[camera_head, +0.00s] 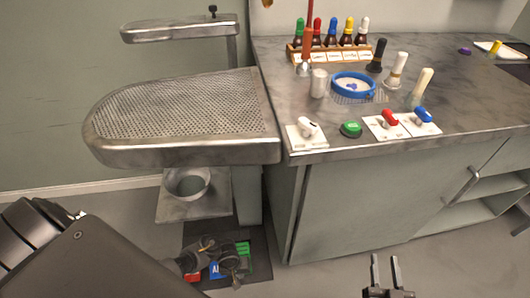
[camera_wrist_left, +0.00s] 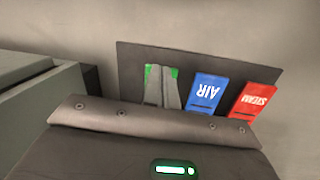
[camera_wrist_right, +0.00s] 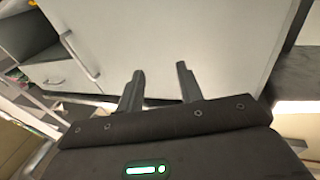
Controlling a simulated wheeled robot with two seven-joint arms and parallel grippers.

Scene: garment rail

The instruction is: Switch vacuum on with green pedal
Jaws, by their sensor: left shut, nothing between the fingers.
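The green pedal (camera_head: 245,249) lies on a dark floor plate under the ironing board, and it also shows in the left wrist view (camera_wrist_left: 174,72). My left gripper (camera_head: 235,262) is low at this pedal. In the left wrist view its fingers (camera_wrist_left: 161,70) are together, empty, and cover the middle of the green pedal. I cannot tell whether the tips touch it. The blue AIR pedal (camera_wrist_left: 207,92) and the red STEAM pedal (camera_wrist_left: 254,100) are beside it. My right gripper (camera_head: 385,261) is open and empty in front of the cabinet; its fingers show in the right wrist view (camera_wrist_right: 160,72).
The perforated ironing board (camera_head: 180,105) overhangs the pedals, with a metal bowl (camera_head: 187,184) on a shelf beneath. The cabinet (camera_head: 350,205) stands to the right, its counter carrying bottles, brushes and a green button (camera_head: 351,129). The floor before the cabinet is clear.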

